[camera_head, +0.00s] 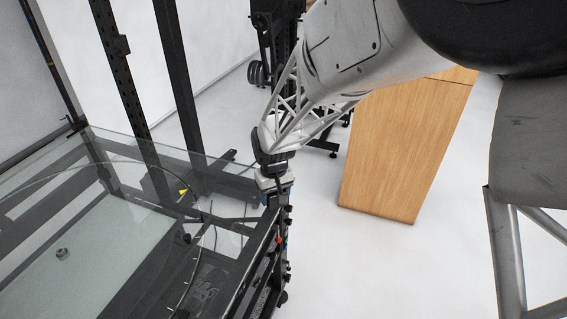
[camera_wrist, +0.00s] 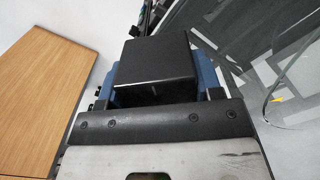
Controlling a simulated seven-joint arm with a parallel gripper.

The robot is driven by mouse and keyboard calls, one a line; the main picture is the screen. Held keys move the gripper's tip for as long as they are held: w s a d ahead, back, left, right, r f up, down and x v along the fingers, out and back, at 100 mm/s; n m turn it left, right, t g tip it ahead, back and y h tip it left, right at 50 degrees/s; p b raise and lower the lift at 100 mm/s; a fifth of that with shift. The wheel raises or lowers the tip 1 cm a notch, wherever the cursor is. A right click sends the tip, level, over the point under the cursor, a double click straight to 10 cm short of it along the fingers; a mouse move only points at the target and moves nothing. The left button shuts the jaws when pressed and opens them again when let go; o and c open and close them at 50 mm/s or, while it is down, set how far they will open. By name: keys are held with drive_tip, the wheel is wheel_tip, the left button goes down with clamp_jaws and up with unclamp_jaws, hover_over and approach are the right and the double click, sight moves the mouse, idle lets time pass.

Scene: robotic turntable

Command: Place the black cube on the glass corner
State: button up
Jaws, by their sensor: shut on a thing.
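The black cube (camera_wrist: 155,62) shows in the wrist view between the blue fingers of my gripper (camera_head: 277,190), which is shut on it. In the head view the cube is mostly hidden and cannot be made out clearly. The glass top (camera_head: 110,240) lies at the left of the head view, on a dark frame. My gripper points down at its right corner, near the frame edge. The glass also shows at the right of the wrist view (camera_wrist: 292,72). Whether the cube touches the glass cannot be told.
A yellow marker (camera_head: 183,192) sits by a circular outline on the glass. A small metal part (camera_head: 62,253) is at the left. Dark upright posts (camera_head: 178,75) stand behind the table. A wooden cabinet (camera_head: 395,150) stands to the right, with clear floor between.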

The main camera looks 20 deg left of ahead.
drive_tip(key=w+a, duration=0.4)
drive_tip(key=w, duration=0.1)
drive_tip(key=w+a+f, duration=0.1)
drive_tip(key=w+a, duration=0.2)
drive_tip(key=shift+w, duration=0.25)
drive_tip(key=shift+f, duration=1.75)
drive_tip(key=shift+f, duration=0.15)
drive_tip(key=o, duration=1)
wheel_tip(320, 180, up, 12)
drive_tip(key=shift+r, duration=0.15)
